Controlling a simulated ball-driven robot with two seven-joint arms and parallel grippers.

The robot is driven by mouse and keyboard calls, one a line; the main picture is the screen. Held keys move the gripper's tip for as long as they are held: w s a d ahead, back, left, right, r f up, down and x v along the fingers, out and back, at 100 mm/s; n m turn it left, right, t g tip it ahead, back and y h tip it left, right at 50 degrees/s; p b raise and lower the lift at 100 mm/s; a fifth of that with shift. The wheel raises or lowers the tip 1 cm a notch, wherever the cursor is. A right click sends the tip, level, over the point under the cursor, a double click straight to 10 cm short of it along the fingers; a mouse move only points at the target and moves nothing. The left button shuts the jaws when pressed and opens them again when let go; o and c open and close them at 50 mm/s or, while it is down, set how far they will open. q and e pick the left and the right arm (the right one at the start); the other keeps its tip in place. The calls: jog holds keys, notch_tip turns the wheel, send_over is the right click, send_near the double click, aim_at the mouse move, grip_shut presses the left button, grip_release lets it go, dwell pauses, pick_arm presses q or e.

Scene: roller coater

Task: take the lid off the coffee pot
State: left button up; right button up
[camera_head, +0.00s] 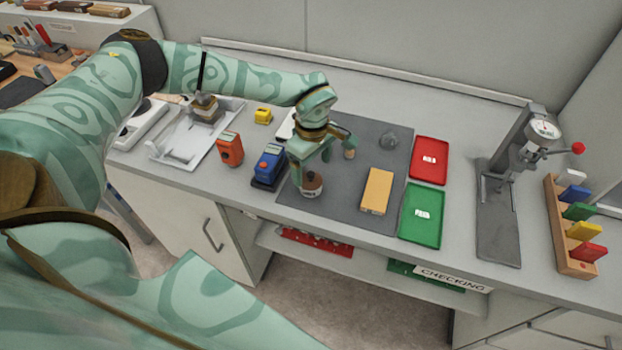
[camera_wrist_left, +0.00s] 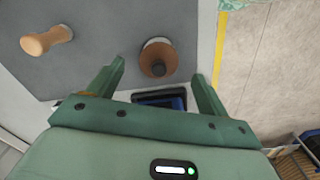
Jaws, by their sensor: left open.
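No plain coffee pot shows. The closest thing is a small round brown jar-like container (camera_head: 312,186) with a pale band, standing on the left front part of the grey mat. In the left wrist view the brown container (camera_wrist_left: 154,50) has a dark knob on top. My left gripper (camera_head: 311,163) is open above it, pointing down. In the left wrist view the container shows between and beyond the fingertips (camera_wrist_left: 159,70), with nothing gripped. My right gripper is out of view.
A blue device (camera_head: 270,163) stands just left of the container and an orange one (camera_head: 230,150) further left. A wooden-handled piece (camera_head: 350,152) is close on the right. A yellow box (camera_head: 377,190), red tray (camera_head: 430,160) and green tray (camera_head: 422,214) lie further right.

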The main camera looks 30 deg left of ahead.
aim_at(311, 173)
pick_arm(q)
jog(key=f, duration=0.3)
jog(key=shift+a+f, duration=0.2)
jog(key=shift+a, duration=0.05)
jog(key=c, duration=1.1)
